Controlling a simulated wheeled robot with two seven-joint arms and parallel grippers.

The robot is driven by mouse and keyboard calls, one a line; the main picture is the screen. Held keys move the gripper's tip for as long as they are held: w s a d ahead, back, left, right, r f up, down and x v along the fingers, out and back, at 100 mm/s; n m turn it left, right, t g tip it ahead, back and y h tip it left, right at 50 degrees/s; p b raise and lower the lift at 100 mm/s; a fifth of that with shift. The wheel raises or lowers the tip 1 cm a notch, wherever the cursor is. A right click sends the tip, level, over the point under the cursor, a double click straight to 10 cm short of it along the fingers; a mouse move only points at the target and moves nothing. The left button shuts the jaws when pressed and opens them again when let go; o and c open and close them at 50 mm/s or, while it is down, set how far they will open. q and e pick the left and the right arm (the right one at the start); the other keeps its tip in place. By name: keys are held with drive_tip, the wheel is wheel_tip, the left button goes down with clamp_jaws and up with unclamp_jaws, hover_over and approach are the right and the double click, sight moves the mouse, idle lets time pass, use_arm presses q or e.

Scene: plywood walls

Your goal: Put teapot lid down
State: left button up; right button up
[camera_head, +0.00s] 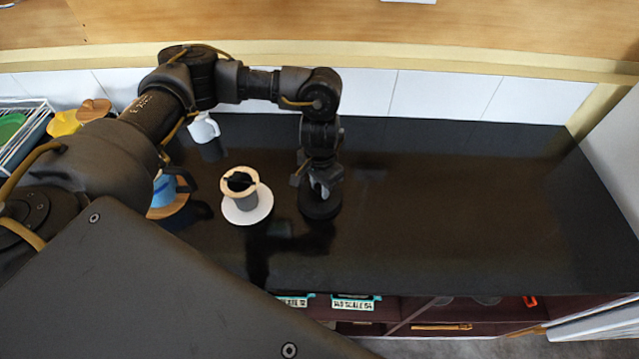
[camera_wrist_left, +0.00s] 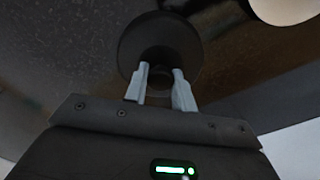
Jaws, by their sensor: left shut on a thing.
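The teapot lid (camera_head: 320,205) is a dark round disc, low over the black counter to the right of the cup. I cannot tell whether it touches the surface. My left gripper (camera_head: 322,187) points down and is shut on the lid's knob. In the left wrist view the lid (camera_wrist_left: 158,38) is a dark disc beyond the fingertips, with its knob between the two grey fingers of my left gripper (camera_wrist_left: 160,80). My right gripper is in neither view.
A dark cup with a wooden rim (camera_head: 241,186) stands on a white saucer (camera_head: 237,216). A white jug (camera_head: 203,128) is behind it, and a blue item on a wooden base (camera_head: 164,190) is partly hidden by my arm. The counter's right side (camera_head: 470,200) is clear.

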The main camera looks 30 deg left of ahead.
sight(320, 187)
use_arm(q)
drive_tip(key=shift+f, duration=0.15)
drive_tip(key=shift+f, duration=0.2)
drive_tip(key=o, duration=1)
drive_tip(key=shift+r, duration=0.15)
wheel_tip(320, 187, up, 12)
drive_tip(key=b, duration=0.1)
drive_tip(key=shift+b, duration=0.3)
drive_tip(key=shift+s, duration=0.1)
